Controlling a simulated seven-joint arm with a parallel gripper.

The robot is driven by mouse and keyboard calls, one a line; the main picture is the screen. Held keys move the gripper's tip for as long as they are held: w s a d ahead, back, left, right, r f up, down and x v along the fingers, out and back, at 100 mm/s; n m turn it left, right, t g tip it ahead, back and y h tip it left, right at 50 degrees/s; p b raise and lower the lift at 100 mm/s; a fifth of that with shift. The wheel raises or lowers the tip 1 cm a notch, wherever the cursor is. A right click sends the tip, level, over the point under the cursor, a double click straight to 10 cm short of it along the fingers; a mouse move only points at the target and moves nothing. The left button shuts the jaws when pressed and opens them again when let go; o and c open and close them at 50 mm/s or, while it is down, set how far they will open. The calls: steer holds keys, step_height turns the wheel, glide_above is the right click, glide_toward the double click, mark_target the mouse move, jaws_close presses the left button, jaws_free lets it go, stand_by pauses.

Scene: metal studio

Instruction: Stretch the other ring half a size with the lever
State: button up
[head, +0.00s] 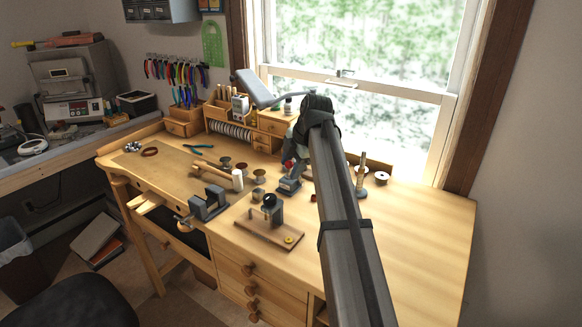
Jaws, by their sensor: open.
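My arm crosses the right of the head view, and its end bends down over the bench. My gripper (292,165) is at this end, small and partly hidden, open, close above or beside a blue-grey tool (288,186) with a red part near it. I cannot tell whether they touch. A slim upright post (361,172) on a round base stands to the right of my arm. A dark device (272,208) stands on a wooden board (262,232), with a small brass round piece (289,240) at its corner. I cannot make out which tool is the ring stretcher, its lever, or either ring.
A grey vise (208,203) is at the bench's front edge. Wooden drawers (262,140) and a lamp (256,88) are at the back. The bench's right side (425,225) is clear.

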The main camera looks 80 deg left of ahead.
steer(key=v, duration=1.3)
steer(key=shift+f, duration=0.1)
